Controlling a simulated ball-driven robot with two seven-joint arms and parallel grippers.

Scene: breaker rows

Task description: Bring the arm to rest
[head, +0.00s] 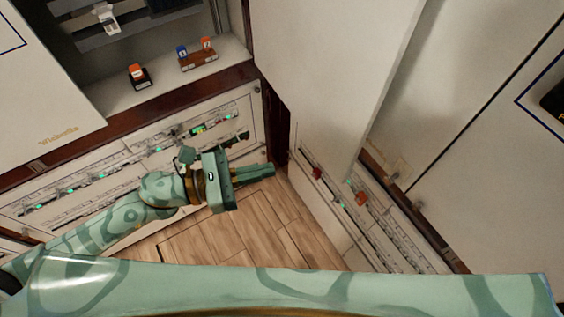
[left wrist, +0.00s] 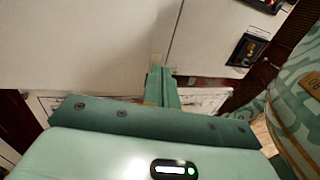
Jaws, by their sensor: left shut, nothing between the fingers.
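My left arm (head: 158,190) reaches in from the left of the head view, over the wooden floor. Its gripper (head: 272,170) points right, close to the corner where the two rows of panels meet. The gripper is shut with nothing in it. In the left wrist view the closed fingers (left wrist: 162,85) show in the middle, in front of pale cabinet doors. I cannot tell whether they touch a panel. My right gripper is not in view.
A breaker panel (head: 95,170) with green lights runs behind the left arm. Another panel (head: 372,225) with red and orange switches stands right. A shelf holds an orange-and-black block (head: 138,77) and a brown base (head: 198,61). A large pale door (head: 340,70) juts out. Wooden floor (head: 270,230) is open.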

